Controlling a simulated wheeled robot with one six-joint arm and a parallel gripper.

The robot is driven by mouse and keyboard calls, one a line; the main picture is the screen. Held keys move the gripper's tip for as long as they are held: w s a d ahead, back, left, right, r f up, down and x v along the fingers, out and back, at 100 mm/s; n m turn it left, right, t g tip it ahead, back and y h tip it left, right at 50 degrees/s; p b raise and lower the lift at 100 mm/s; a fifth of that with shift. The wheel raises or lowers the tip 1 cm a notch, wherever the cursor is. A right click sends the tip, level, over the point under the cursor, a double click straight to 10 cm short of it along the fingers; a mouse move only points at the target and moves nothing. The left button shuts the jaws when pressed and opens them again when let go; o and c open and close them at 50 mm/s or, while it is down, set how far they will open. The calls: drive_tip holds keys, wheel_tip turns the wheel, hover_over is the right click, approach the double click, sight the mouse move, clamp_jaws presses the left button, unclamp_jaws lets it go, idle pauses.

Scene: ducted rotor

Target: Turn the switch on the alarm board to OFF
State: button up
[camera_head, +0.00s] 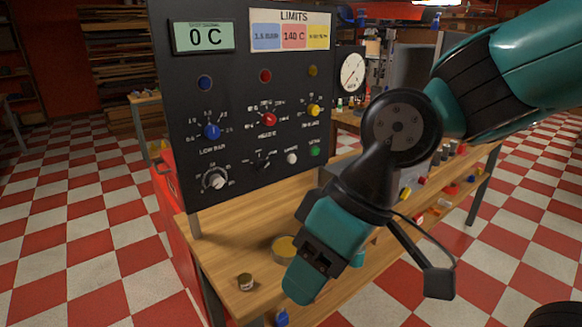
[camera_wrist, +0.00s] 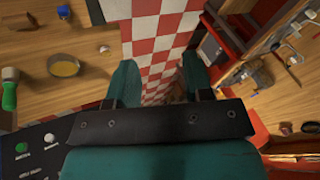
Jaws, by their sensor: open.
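The black alarm board (camera_head: 240,110) stands upright on the workbench in the head view. It carries blue (camera_head: 212,131), red (camera_head: 268,119) and yellow (camera_head: 313,110) knobs, with a white-faced knob (camera_head: 215,180) at lower left and a small black switch (camera_head: 261,160) at lower middle. The lettering around the black switch is too small to read. My gripper (camera_head: 328,274) is open and empty, pointing down in front of the board's lower right, apart from it. In the wrist view its two fingers (camera_wrist: 158,78) are spread, and a corner of the board (camera_wrist: 32,160) shows at lower left.
The wooden bench (camera_head: 225,235) holds a round yellow-filled dish (camera_head: 284,248) and a small tin (camera_head: 245,282). A white button (camera_head: 292,158) and a green button (camera_head: 315,150) sit on the board's lower right. A round gauge (camera_head: 352,73) stands at its right. Checkered floor lies around.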

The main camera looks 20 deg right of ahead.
drive_tip(key=w+a+f+m+t+y+b, duration=0.1)
drive_tip(key=w+a+f+t+y+b, duration=0.2)
drive_tip(key=w, duration=0.6)
drive_tip(key=m+t+h+p, duration=0.3)
drive_tip(key=m+t+p, duration=1)
drive_tip(key=m+t, duration=0.15)
approach(265, 167)
drive_tip(key=r, duration=0.1)
drive_tip(key=shift+g, duration=0.35)
drive_tip(key=p+x, duration=0.1)
drive_tip(key=x, duration=0.2)
drive_tip(key=p+x, duration=0.1)
drive_tip(key=x, duration=0.2)
drive_tip(key=p+x, duration=0.1)
drive_tip(key=x, duration=0.2)
drive_tip(key=shift+d+f, duration=0.1)
drive_tip(key=shift+f, duration=0.15)
drive_tip(key=shift+c, duration=0.5)
